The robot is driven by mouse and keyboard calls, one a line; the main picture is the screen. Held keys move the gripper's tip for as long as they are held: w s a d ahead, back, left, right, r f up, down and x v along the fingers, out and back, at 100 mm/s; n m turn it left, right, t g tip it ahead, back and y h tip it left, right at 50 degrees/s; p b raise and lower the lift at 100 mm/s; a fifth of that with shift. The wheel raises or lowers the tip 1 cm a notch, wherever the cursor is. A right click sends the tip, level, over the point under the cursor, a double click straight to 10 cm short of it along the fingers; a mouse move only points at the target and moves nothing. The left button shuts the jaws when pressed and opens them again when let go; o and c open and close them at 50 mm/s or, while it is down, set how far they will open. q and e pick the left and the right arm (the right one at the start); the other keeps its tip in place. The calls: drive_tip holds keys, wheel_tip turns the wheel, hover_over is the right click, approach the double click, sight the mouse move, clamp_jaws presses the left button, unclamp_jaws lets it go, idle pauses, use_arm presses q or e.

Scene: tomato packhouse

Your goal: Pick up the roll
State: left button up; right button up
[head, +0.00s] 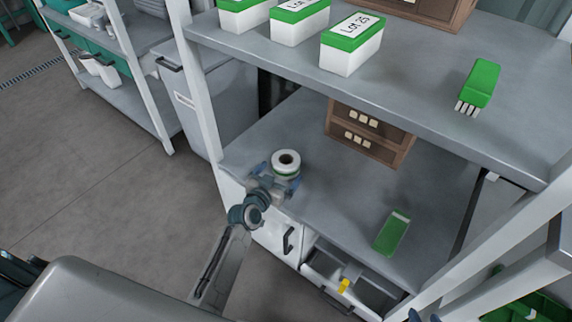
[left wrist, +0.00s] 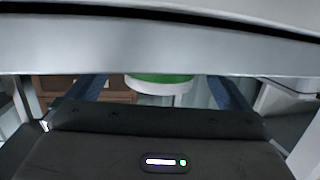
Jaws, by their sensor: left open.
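The roll (head: 286,158) is white with a dark hole in its top and a green band lower down. It stands upright at the left front of the lower shelf. My left gripper (head: 281,182) is open at the roll, its blue fingers low beside it. In the left wrist view the roll (left wrist: 160,86) shows as a white and green shape between the two fingers (left wrist: 160,92), with a gap on each side. A pale shelf edge hides its upper part there. Blue tips at the bottom right edge of the head view look like my right gripper (head: 424,316), mostly cut off.
The upper shelf (head: 420,90) overhangs behind the roll and carries green-lidded boxes (head: 352,45) and a green brush (head: 479,84). An open drawer (head: 350,280) juts out below.

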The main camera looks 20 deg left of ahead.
sight(286, 163)
use_arm(q)
drive_tip(key=x, duration=0.4)
drive_tip(key=shift+a+f, duration=0.1)
drive_tip(key=shift+s, duration=0.1)
drive_tip(key=c, duration=1)
drive_tip(key=shift+c, duration=0.3)
